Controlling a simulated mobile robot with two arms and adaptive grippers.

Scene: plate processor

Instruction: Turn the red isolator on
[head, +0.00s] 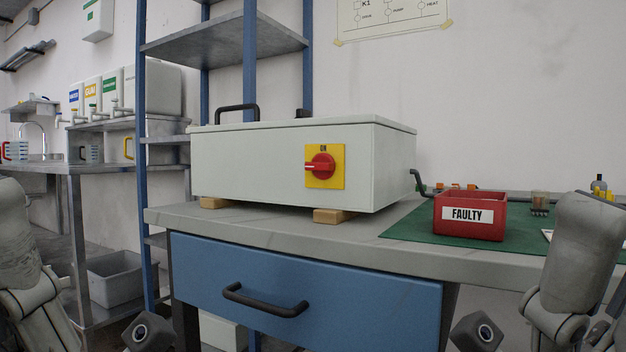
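The red isolator (320,166) is a rotary knob on a yellow plate (338,181), on the front of a pale grey box (250,165). The knob's grip lies roughly horizontal, with a pale mark at its left end. The word ON stands above the knob at the top of the plate. Nothing touches the knob. My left arm shows at the lower left and my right arm at the lower right, both well apart from the box. A dark block with a round lens-like face shows near each arm at the bottom edge. No gripper fingers are visible.
The box rests on wooden blocks (335,216) on a grey bench (300,228) above a blue drawer (300,290) with a black handle. A red FAULTY bin (470,218) stands on a green mat (410,229) to the right. Space before the knob is clear.

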